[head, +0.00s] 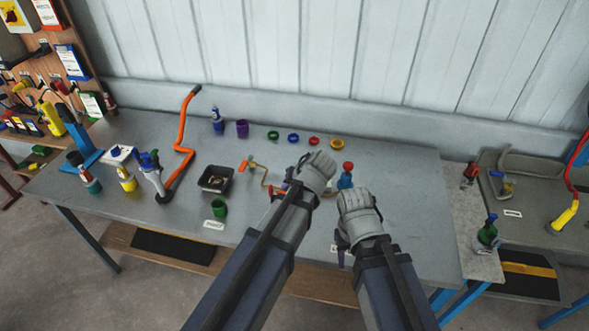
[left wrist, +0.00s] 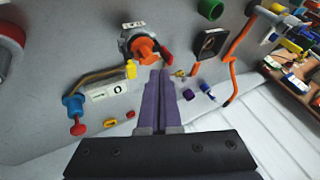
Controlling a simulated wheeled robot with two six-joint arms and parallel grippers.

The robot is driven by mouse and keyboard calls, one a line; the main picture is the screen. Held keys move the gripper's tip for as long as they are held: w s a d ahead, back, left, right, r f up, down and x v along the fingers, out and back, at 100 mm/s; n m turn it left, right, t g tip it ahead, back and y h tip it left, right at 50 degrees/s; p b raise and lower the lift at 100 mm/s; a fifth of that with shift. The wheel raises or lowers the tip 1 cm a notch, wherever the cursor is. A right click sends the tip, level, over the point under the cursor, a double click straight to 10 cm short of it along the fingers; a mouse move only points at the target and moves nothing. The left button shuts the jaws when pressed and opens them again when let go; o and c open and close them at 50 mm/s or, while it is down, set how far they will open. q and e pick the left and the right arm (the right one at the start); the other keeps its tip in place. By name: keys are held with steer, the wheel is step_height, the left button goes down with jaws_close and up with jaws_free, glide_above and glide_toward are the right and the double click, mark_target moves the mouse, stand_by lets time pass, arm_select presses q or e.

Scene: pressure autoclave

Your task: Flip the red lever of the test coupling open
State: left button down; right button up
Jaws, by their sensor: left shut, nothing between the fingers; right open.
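In the left wrist view the test coupling appears to be the grey ringed fitting (left wrist: 128,38) with an orange body. A short red lever (left wrist: 167,57) sticks out on its right side. My left gripper (left wrist: 160,74) is shut and empty, with its purple fingertips just beside the lever; I cannot tell whether they touch it. In the head view my left gripper (head: 314,172) hides most of the coupling, and only orange-red parts (head: 277,192) show at its left. My right gripper (head: 345,236) is open, over the bench to the right; its fingers are mostly hidden.
A blue cylinder with a red knob (head: 345,180) stands close behind the grippers. A black tray (head: 216,180), a green cup (head: 219,207) and an orange bent pipe (head: 184,150) lie to the left. Coloured rings (head: 293,138) line the back. The bench's right end is clear.

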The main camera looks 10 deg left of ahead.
arm_select(q)
steer(key=shift+w+d+r, duration=0.1)
steer(key=shift+w+r, duration=0.4)
steer(key=shift+w, duration=0.25)
arm_select(e)
steer(key=shift+w+d+r, duration=0.35)
arm_select(q)
steer(key=b+x, duration=0.6)
steer(key=x, duration=0.2)
steer(key=shift+d, duration=0.1)
steer(key=shift+b+x, duration=0.95)
steer(key=shift+x, duration=0.1)
arm_select(e)
step_height(320, 180, down, 8)
arm_select(q)
steer(key=shift+r, duration=0.1)
arm_select(e)
steer(key=shift+r, duration=0.15)
